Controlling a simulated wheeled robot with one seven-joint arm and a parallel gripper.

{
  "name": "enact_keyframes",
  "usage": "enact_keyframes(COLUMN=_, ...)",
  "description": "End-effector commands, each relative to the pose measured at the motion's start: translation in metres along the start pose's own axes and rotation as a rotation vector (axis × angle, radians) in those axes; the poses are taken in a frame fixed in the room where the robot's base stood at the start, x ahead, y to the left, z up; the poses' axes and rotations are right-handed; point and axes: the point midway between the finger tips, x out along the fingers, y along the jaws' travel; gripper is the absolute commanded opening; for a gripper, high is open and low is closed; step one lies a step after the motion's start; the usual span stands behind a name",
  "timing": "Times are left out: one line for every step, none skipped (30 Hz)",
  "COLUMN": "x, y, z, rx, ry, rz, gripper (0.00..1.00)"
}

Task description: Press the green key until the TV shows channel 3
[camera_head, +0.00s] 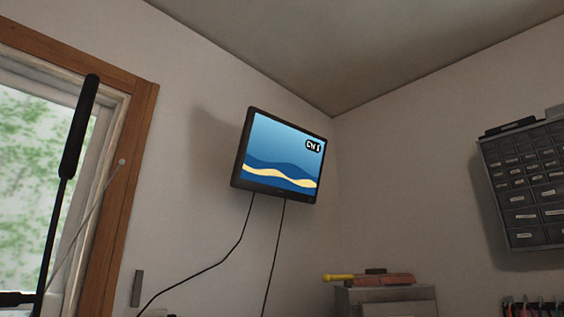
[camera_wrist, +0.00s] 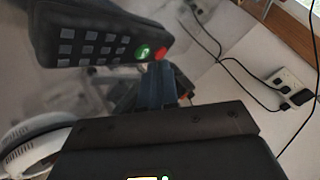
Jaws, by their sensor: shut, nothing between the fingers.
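The TV (camera_head: 281,155) hangs on the wall near the corner in the head view, and its screen reads "CH 1" over a blue and sand-coloured wave picture. In the wrist view a dark remote (camera_wrist: 90,22) shows several grey keys, a green key (camera_wrist: 142,52) and a red key (camera_wrist: 161,52). The green key looks bright. My gripper (camera_wrist: 160,68) is shut and empty. Its fingertips are just below the green and red keys in the picture; I cannot tell whether they touch the remote.
White-and-grey headphones (camera_wrist: 35,140) lie at the left in the wrist view. A wall socket (camera_wrist: 288,84) with plugs and dark cables is at the right. In the head view, a drawer cabinet (camera_head: 527,185) hangs right, and a window frame (camera_head: 130,170) stands left.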

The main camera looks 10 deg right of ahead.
Motion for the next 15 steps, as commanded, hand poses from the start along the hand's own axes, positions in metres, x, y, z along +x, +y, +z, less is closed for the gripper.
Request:
enact_keyframes(x=0.0012, y=0.0008, z=0.0011, rx=0.001, ry=-0.001, rz=0.000, gripper=0.00)
enact_keyframes(x=0.0018, y=0.0013, z=0.0016, rx=0.001, ry=-0.001, rz=0.000, gripper=0.00)
enact_keyframes(x=0.0028, y=0.0020, z=0.0023, rx=0.001, ry=-0.001, rz=0.000, gripper=0.00)
enact_keyframes(x=0.0035, y=0.0025, z=0.0028, rx=0.001, ry=-0.001, rz=0.000, gripper=0.00)
enact_keyframes(x=0.0042, y=0.0030, z=0.0034, rx=0.001, ry=-0.001, rz=0.000, gripper=0.00)
enact_keyframes(x=0.0050, y=0.0035, z=0.0040, rx=0.001, ry=-0.001, rz=0.000, gripper=0.00)
enact_keyframes(x=0.0054, y=0.0038, z=0.0042, rx=0.001, ry=-0.001, rz=0.000, gripper=0.00)
enact_keyframes(x=0.0056, y=0.0040, z=0.0044, rx=0.001, ry=-0.001, rz=0.000, gripper=0.00)
enact_keyframes(x=0.0057, y=0.0040, z=0.0044, rx=0.001, ry=-0.001, rz=0.000, gripper=0.00)
enact_keyframes(x=0.0056, y=0.0040, z=0.0043, rx=0.001, ry=-0.001, rz=0.000, gripper=0.00)
enact_keyframes(x=0.0056, y=0.0040, z=0.0043, rx=0.001, ry=-0.001, rz=0.000, gripper=0.00)
enact_keyframes(x=0.0056, y=0.0040, z=0.0043, rx=0.001, ry=-0.001, rz=0.000, gripper=0.00)
enact_keyframes(x=0.0056, y=0.0040, z=0.0043, rx=0.001, ry=-0.001, rz=0.000, gripper=0.00)
enact_keyframes(x=0.0056, y=0.0040, z=0.0043, rx=0.001, ry=-0.001, rz=0.000, gripper=0.00)
enact_keyframes(x=0.0056, y=0.0040, z=0.0043, rx=0.000, ry=-0.001, rz=0.000, gripper=0.00)
